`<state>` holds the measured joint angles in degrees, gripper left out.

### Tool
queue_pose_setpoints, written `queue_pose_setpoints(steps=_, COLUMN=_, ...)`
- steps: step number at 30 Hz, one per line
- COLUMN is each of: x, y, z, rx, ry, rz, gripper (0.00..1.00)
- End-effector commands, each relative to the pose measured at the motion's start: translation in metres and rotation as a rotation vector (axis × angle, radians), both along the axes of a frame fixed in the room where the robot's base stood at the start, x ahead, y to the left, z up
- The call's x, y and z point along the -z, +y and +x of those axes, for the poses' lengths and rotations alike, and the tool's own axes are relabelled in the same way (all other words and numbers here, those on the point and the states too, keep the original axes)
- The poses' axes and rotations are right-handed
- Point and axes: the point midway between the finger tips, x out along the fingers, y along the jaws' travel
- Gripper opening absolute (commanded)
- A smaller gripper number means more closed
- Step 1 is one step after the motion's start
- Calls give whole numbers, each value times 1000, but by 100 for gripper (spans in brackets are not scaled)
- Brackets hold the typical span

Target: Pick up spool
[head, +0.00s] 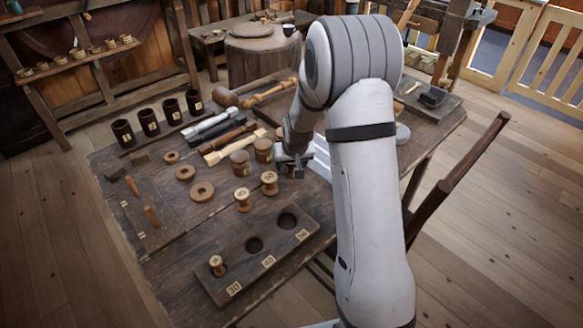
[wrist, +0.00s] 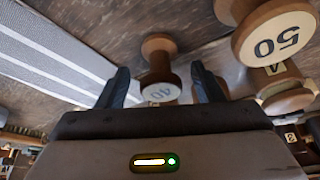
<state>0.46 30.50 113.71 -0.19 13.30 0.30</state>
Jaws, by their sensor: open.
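In the wrist view, a wooden spool (wrist: 160,68) with a pale end marked 40 lies between the two dark fingers of my gripper (wrist: 160,75). The fingers are open, with a visible gap on each side of the spool. In the head view, my gripper (head: 296,166) is low over the table, just right of a pale-topped spool (head: 269,183). A second spool (head: 243,199) stands to its left. A third spool (head: 217,266) sits at the 30 end of a dark wooden rack (head: 237,285). My arm hides part of the table.
The rack has two empty round holes beside the labels 40 and 50. In the wrist view, a larger round wooden piece marked 50 (wrist: 272,35) is close on the right. Wooden rings (head: 202,192), lidded jars (head: 263,150) and chisels (head: 230,146) stand or lie around.

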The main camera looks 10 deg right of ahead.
Motion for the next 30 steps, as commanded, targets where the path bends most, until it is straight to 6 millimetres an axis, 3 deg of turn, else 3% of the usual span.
queue_pose_setpoints(steps=4, x=12, y=0, z=4, rx=-1, ry=0, rz=0, gripper=61)
queue_pose_setpoints(steps=11, x=12, y=0, z=5, rx=-1, ry=0, rz=0, gripper=61)
queue_pose_setpoints(steps=27, x=12, y=0, z=5, rx=-1, ry=0, rz=0, gripper=18)
queue_pose_setpoints(steps=30, x=12, y=0, z=5, rx=-1, ry=0, rz=0, gripper=13)
